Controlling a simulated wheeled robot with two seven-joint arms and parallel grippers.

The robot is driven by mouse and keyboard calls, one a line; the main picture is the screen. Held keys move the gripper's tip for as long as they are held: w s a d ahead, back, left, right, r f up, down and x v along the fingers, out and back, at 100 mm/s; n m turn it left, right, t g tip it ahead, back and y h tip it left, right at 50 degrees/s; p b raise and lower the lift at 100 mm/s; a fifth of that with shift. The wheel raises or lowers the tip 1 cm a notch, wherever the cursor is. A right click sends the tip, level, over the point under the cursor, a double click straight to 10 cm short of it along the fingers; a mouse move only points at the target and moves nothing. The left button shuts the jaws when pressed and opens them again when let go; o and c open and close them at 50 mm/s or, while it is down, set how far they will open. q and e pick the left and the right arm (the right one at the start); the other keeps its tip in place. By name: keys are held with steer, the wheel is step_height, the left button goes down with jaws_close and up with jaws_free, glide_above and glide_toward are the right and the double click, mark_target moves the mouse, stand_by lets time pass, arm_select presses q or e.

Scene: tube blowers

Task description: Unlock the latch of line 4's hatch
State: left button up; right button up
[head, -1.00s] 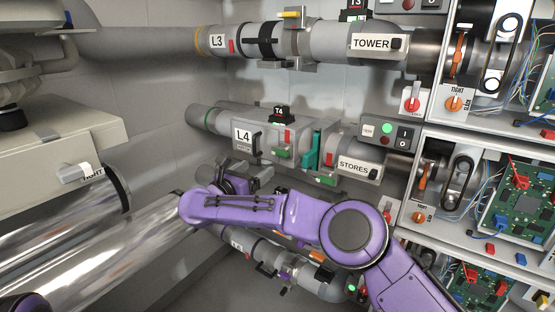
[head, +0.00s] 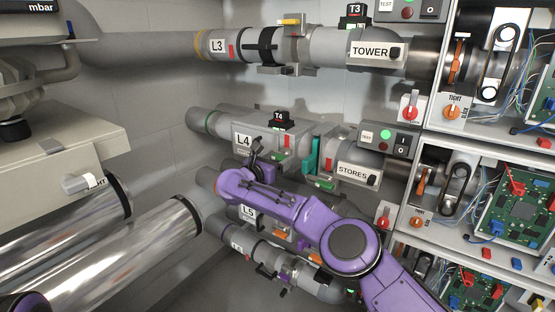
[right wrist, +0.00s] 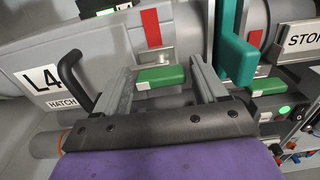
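Line 4's grey hatch housing, labelled L4 (head: 243,140), is on the middle pipe in the head view. In the right wrist view, its L4 HATCH label (right wrist: 45,85) is beside a black handle (right wrist: 76,78). A green latch (right wrist: 162,76) with a pale left end sits on the housing below a red strip (right wrist: 151,28). My right gripper (right wrist: 164,72) is open, with its two fingers either side of the green latch; I cannot tell if they touch it. In the head view, my right gripper (head: 262,160) is in front of the hatch. My left gripper is not in view.
A teal lever (right wrist: 236,48) stands just right of my right finger, with another green latch (right wrist: 268,86) beyond it. The L3 pipe (head: 218,44) runs above and the L5 pipe (head: 249,212) below. Open electronics shelves (head: 480,200) stand at the right.

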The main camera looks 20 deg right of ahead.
steer(key=c, duration=0.7)
steer(key=shift+n, duration=0.3)
steer(key=shift+a+f+n+b, duration=0.1)
steer(key=shift+n+b, duration=0.4)
steer(key=shift+n, duration=0.4)
steer(key=n, duration=0.2)
steer(key=shift+w+n, duration=0.1)
steer(key=shift+n, duration=0.3)
steer(key=n, duration=0.2)
steer(key=shift+n, duration=0.3)
steer(key=n, duration=0.3)
steer(key=shift+w+a+n+p, duration=0.1)
steer(key=shift+n+p, duration=0.3)
steer(key=n+p, duration=0.1)
steer(key=n, duration=0.5)
steer(key=shift+f, duration=0.15)
steer(key=shift+n, duration=0.3)
